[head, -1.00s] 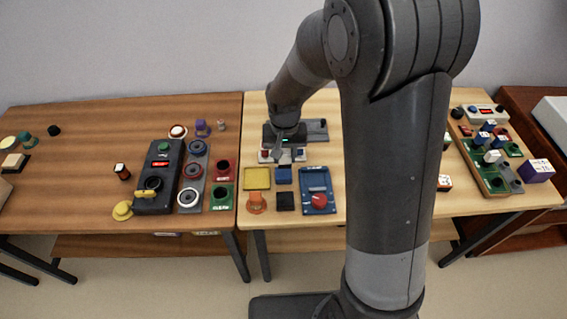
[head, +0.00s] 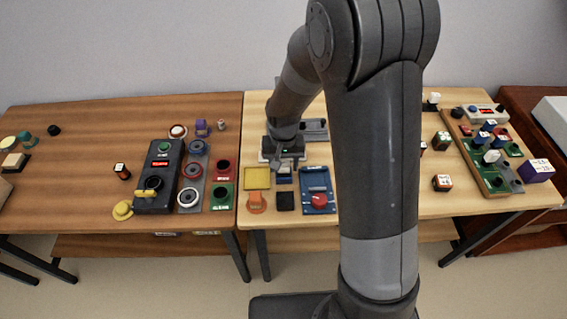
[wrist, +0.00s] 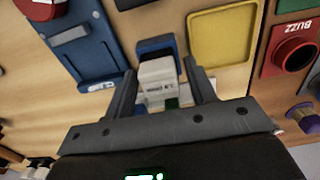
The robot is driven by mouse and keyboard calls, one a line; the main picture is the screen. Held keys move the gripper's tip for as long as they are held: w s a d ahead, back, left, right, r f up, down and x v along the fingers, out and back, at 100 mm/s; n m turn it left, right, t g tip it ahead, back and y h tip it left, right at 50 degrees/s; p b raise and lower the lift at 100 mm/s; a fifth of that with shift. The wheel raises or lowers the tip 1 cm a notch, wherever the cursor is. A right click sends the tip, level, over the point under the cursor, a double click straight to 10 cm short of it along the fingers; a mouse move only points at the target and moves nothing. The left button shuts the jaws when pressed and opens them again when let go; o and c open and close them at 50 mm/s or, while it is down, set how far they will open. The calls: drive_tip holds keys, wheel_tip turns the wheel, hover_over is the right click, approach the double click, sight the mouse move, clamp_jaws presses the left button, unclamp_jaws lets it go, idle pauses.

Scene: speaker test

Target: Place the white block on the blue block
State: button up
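In the wrist view the white block (wrist: 158,82), with small dark print on it, lies between the two fingers of my gripper (wrist: 159,66). A narrow gap shows on each side of it, so the fingers look open. The blue block (wrist: 155,44) shows just beyond the white block, which partly covers it. I cannot tell whether the white block rests on it or is only close to it. In the head view my gripper (head: 284,164) points down over the blue block (head: 284,180), and the white block cannot be made out.
A yellow tray (head: 257,187) and a blue panel with a red knob (head: 318,199) flank the spot. An orange piece (head: 258,202) and a black square (head: 285,201) lie in front.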

sight(284, 163)
drive_tip(key=shift+o, duration=0.3)
drive_tip(key=shift+r, duration=0.15)
wheel_tip(284, 163, up, 12)
drive_tip(key=s+d+r+t, duration=0.2)
drive_tip(key=s+d+r, duration=0.4)
drive_tip(key=s, duration=0.3)
drive_tip(key=s+d+r+t, duration=0.3)
drive_tip(key=s+d+r, duration=0.3)
drive_tip(key=s+r, duration=0.2)
drive_tip(key=shift+s+r+t, duration=0.3)
drive_tip(key=shift+s+r, duration=0.1)
drive_tip(key=shift+s, duration=0.85)
